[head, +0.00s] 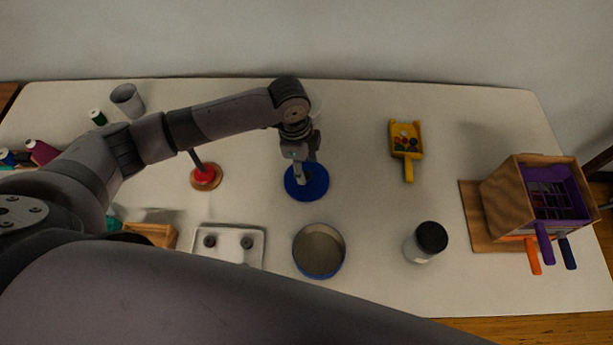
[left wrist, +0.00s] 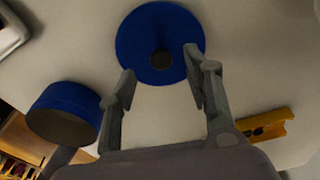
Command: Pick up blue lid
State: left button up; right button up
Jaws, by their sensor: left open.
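The blue lid (head: 306,186) lies flat on the table as a round disc, partly covered by my left gripper in the head view. In the left wrist view the blue lid (left wrist: 158,25) shows a dark knob at its middle. My left gripper (head: 302,168) is above the lid, pointing down. In the left wrist view its two fingers (left wrist: 159,65) are apart, with nothing between them, and the knob lies beyond the gap between the tips. I cannot tell whether the fingertips touch the lid. My right gripper does not show.
An open round blue tin (head: 320,252) stands in front of the lid.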

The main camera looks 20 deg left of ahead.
aim_at(306, 174)
pick_arm(q)
jog(key=shift+w+d+f, duration=0.1)
jog(key=shift+d+f, duration=0.05)
jog(key=shift+f, duration=0.8)
jog(key=shift+d+f, duration=0.1)
jog(key=shift+f, duration=0.85)
jog(key=shift+c, duration=0.5)
jog(key=c, duration=1)
